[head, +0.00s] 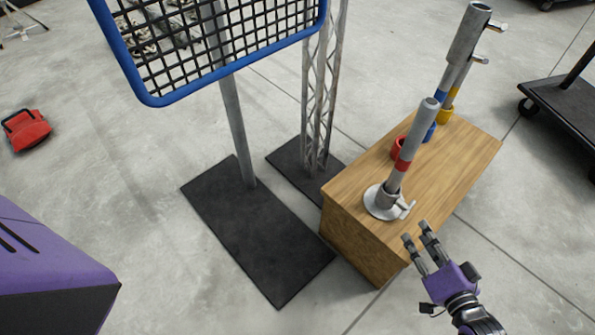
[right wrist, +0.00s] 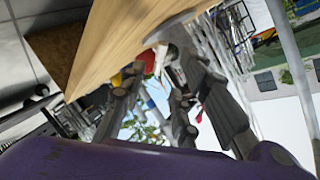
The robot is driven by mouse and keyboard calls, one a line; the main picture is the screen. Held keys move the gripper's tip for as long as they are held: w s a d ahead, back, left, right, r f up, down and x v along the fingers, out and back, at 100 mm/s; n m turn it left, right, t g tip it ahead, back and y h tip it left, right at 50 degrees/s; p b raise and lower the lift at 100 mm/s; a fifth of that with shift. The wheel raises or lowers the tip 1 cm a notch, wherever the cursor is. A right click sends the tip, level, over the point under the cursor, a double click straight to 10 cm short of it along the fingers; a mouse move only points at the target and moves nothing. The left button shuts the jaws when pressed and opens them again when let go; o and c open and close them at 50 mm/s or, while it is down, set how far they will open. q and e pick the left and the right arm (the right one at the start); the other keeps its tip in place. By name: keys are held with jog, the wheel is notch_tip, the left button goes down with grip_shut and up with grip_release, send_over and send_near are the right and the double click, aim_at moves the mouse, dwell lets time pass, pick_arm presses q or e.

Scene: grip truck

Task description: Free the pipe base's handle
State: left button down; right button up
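The pipe base (head: 377,207) is a round pale metal flange near the front end of a wooden box top. A grey pipe (head: 418,133) with a red band stands in it, leaning right in the head view. Its small handle (head: 407,210) sticks out at the lower right of the socket. My right gripper (head: 416,233) is just below and right of the handle, apart from it, with its fingers spread and nothing between them. Its fingers also show in the right wrist view (right wrist: 163,75), where the handle cannot be made out clearly. My left gripper is not in view.
The wooden box (head: 455,150) also carries taller pipes (head: 468,35) with blue and yellow bands. A blue-framed black grid (head: 215,45) on a pole and a lattice truss (head: 321,90) stand left of it on black plates. A dark cart (head: 565,100) is at right.

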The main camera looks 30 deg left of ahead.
aim_at(403, 206)
jog(key=b+x, duration=0.2)
jog(key=x, duration=0.4)
jog(key=shift+w+a+f, duration=0.25)
jog(key=shift+w+a, duration=0.2)
jog(key=shift+w, duration=0.1)
jog(key=shift+c, duration=0.5)
grip_shut()
